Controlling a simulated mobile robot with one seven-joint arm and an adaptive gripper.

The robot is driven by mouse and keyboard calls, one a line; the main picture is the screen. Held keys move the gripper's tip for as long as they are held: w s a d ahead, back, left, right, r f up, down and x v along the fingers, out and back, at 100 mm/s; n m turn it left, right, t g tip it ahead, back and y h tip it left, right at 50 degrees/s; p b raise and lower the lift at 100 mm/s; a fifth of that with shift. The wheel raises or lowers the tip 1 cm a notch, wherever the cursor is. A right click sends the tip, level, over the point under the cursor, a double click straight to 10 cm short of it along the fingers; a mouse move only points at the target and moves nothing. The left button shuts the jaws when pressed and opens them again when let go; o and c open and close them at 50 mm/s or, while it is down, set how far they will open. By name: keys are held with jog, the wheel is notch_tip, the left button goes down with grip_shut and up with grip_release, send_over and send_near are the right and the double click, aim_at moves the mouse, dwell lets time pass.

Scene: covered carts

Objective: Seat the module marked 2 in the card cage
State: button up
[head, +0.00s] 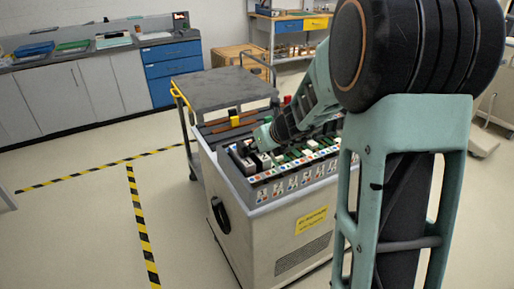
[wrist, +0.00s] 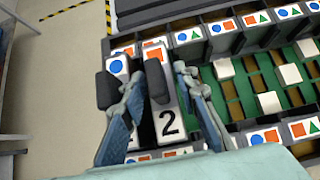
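The module marked 2 (wrist: 170,124) has a white top with a black number and a dark raised handle (wrist: 157,82). It stands at the left end of the card cage (wrist: 262,75) in the wrist view. My gripper (wrist: 160,75) is open, with one blue-padded finger on each side of the handle; small gaps seem to show. The left finger partly hides a neighbouring module with a dark handle (wrist: 106,90). In the head view my gripper (head: 264,138) is low over the left part of the cage (head: 250,190); the number cannot be read there.
Slot labels (wrist: 188,36) with coloured shapes line the cage edges. Several white blocks (wrist: 269,102) sit on the green area to the right. In the head view, a grey-topped cart (head: 225,88) stands behind the caged cart (head: 285,235). Floor at left is clear, with striped tape.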

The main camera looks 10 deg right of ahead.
jog(key=o, duration=0.3)
jog(key=shift+s+f, duration=0.1)
jog(key=v, duration=1.2)
